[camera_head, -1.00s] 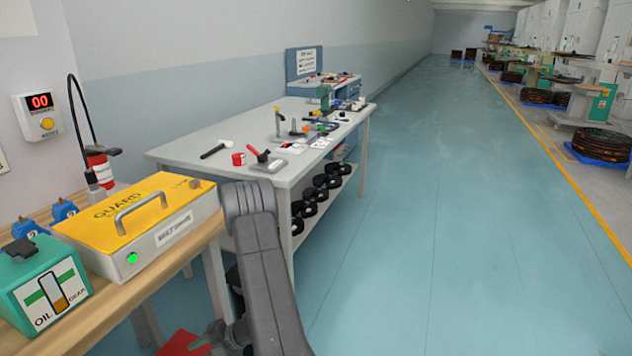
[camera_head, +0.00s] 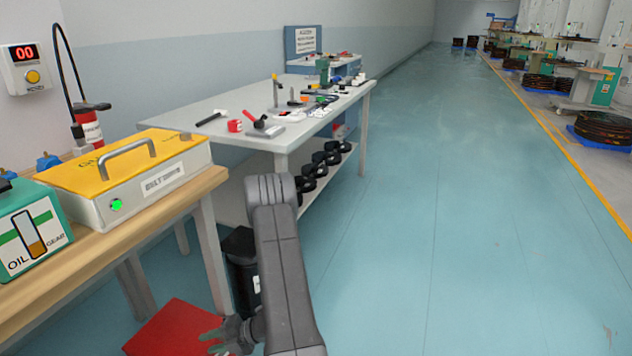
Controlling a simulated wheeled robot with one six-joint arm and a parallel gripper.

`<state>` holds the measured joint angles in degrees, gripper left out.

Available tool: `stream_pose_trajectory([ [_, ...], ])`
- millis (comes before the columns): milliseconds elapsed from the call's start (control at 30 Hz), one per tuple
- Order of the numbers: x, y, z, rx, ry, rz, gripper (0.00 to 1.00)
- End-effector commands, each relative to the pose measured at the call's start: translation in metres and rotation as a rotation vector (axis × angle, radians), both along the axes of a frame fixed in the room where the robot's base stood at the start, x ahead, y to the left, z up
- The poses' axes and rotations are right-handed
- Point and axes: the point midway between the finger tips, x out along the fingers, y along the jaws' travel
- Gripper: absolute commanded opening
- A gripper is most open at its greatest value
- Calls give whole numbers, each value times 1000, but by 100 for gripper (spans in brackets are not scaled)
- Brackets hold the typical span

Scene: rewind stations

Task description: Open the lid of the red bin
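The flat red top of the red bin (camera_head: 165,328) shows at the bottom left, low beside the wooden bench. It looks closed, but the frame edge cuts it off and its body is hidden. My gripper (camera_head: 212,337) is at the bottom edge, partly behind my grey forearm. Its fingertips overlap the right side of the red top in the picture; whether they touch it is not clear. The fingers are too small and cut off to tell their opening.
A black bin (camera_head: 241,272) stands just behind the red one. The wooden bench (camera_head: 100,240) on the left carries a yellow-topped guard box (camera_head: 125,170) and a green oil box (camera_head: 35,230). A grey table (camera_head: 240,108) stands beyond. The blue floor to the right is clear.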

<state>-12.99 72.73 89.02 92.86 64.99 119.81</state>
Motion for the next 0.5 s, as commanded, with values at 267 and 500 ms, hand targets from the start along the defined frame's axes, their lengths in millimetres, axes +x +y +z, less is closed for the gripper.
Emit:
stream_pose_trajectory([
  [267, -2, -4, -23, 62, -24, -1, 34],
  [500, -2, -4, -27, 86, -34, -1, 34],
])
